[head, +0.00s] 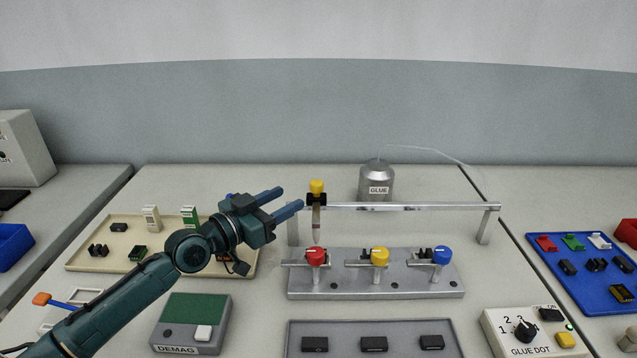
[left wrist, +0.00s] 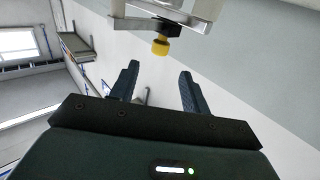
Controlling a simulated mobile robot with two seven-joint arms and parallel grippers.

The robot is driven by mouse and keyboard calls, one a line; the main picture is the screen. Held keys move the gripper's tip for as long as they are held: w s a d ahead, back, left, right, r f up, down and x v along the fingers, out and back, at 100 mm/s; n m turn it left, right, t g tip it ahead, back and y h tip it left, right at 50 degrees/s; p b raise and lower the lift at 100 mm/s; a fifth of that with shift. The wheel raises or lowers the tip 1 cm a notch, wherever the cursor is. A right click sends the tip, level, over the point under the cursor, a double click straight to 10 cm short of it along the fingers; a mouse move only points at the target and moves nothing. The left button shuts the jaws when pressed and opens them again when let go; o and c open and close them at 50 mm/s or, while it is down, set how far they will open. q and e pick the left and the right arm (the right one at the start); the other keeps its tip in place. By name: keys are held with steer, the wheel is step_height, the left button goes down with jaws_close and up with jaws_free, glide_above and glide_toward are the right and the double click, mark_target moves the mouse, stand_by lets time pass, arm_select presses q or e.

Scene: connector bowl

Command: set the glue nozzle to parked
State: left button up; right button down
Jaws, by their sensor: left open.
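The glue nozzle (head: 316,212) hangs on a silver rail (head: 415,206), near the rail's left end, with a yellow knob (head: 317,186) on top and a black carriage. Its tip is above the red-handled clamp (head: 316,257). My left gripper (head: 290,199) is open and empty, just left of the nozzle, its fingers pointing toward it. In the left wrist view the yellow knob (left wrist: 161,47) lies just beyond the gap between the open fingers (left wrist: 159,70). The knob appears apart from both fingers. My right gripper is not in view.
A grey fixture (head: 380,285) carries red, yellow and blue handles under the rail. The glue pot (head: 376,182) stands behind. A beige tray (head: 85,258) is left; a DEMAG box (head: 190,325) is in front. The GLUE DOT box (head: 530,335) and blue tray (head: 570,290) are right.

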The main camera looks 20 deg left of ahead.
mark_target(311, 187)
arm_select(q)
steer(key=x, duration=0.9)
steer(key=shift+w+d+f, duration=0.1)
steer(key=shift+w+d, duration=0.1)
steer(key=shift+w, duration=0.05)
steer(key=shift+c, duration=0.2)
jaws_close()
